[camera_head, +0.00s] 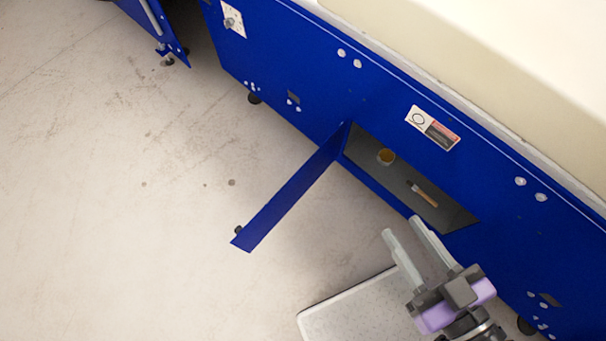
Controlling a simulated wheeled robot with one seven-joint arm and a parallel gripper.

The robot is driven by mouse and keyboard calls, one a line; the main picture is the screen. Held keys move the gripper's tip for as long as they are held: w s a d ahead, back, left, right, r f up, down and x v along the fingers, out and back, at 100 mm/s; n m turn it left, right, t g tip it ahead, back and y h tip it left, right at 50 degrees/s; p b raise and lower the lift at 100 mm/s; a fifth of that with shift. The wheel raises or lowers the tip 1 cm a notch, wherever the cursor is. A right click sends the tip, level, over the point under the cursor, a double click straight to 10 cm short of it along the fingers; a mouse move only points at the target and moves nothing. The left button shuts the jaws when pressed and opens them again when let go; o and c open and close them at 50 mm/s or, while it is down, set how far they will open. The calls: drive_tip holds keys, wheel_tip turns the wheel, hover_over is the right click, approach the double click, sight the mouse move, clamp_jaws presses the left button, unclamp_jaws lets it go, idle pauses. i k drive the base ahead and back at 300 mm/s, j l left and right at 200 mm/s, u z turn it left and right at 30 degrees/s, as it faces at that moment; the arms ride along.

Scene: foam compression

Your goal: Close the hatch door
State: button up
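The blue hatch door (290,192) stands open, swung out from the blue machine panel (300,60) and hinged at the left edge of the opening. A small dark knob (238,229) shows near its free end. The dark hatch opening (400,172) holds a round yellowish item (386,156) and a small brush-like tool (425,195). My gripper (402,228) is to the right of the door, in front of the opening's lower right part. Its two grey fingers are apart with nothing visible between them. It does not touch the door.
A label (432,127) sits above the opening. A pale beige surface (500,50) tops the blue panel. Another blue unit (160,30) stands at the upper left. The grey floor (130,200) left of the door is clear. My light base shows at the bottom.

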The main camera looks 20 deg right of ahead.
sight(247, 237)
drive_tip(key=k+z, duration=0.1)
drive_tip(key=z, duration=1.4)
drive_tip(key=k+j+z, duration=0.15)
drive_tip(key=j, duration=0.3)
drive_tip(key=k+j+z, duration=0.15)
drive_tip(key=j, duration=0.3)
drive_tip(key=k+j+z, duration=0.15)
drive_tip(key=j, duration=0.3)
drive_tip(key=k+j+z, duration=0.15)
drive_tip(key=j, duration=0.25)
drive_tip(key=k+j+z, duration=0.15)
drive_tip(key=k+j, duration=0.45)
drive_tip(key=j, duration=0.15)
drive_tip(key=k+j, duration=0.55)
drive_tip(key=j, duration=0.25)
drive_tip(key=k+j, duration=0.25)
drive_tip(key=j, duration=0.2)
drive_tip(key=k+j, duration=0.25)
drive_tip(key=j, duration=0.15)
drive_tip(key=i+j+u, duration=0.1)
drive_tip(key=u, duration=0.45)
drive_tip(key=i+l, duration=0.05)
